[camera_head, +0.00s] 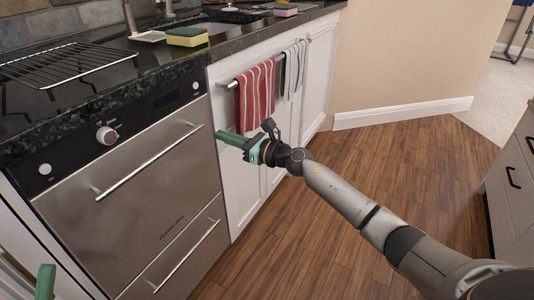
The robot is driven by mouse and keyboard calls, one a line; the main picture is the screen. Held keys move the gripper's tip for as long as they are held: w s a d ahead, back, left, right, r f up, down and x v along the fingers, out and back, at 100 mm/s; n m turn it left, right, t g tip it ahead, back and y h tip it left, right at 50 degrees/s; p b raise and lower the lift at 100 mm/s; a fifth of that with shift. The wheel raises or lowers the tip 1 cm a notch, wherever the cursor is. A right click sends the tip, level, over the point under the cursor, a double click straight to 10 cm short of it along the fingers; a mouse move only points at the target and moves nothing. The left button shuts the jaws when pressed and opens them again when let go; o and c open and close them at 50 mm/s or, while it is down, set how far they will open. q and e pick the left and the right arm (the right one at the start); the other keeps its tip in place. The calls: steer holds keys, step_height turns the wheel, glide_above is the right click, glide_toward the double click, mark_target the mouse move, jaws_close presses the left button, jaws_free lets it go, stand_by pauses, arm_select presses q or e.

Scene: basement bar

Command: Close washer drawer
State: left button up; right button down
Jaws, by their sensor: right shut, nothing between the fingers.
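The washer is a stainless steel appliance (140,185) under the counter at the left, with a black control panel (115,125) and a round knob. Its large upper front has a long bar handle (150,162). Below it is a lower drawer front (195,255) with its own bar handle (185,257), cut off by the bottom edge. Both fronts look about flush, though a small gap cannot be ruled out. My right gripper (222,135) has green fingers, shut and empty, in front of the white cabinet right of the washer. Only a green tip of my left gripper (45,282) shows at bottom left.
White cabinets (240,190) adjoin the washer, with a red striped towel (256,92) and another striped towel (294,68) hanging there. A rack (65,65) and sponge (187,36) lie on the counter. Drawers (515,165) stand at right. Wooden floor between is clear.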

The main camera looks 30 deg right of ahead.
arm_select(q)
steer(key=shift+r+p, duration=0.5)
steer(key=shift+r, duration=0.25)
arm_select(e)
steer(key=v, duration=1)
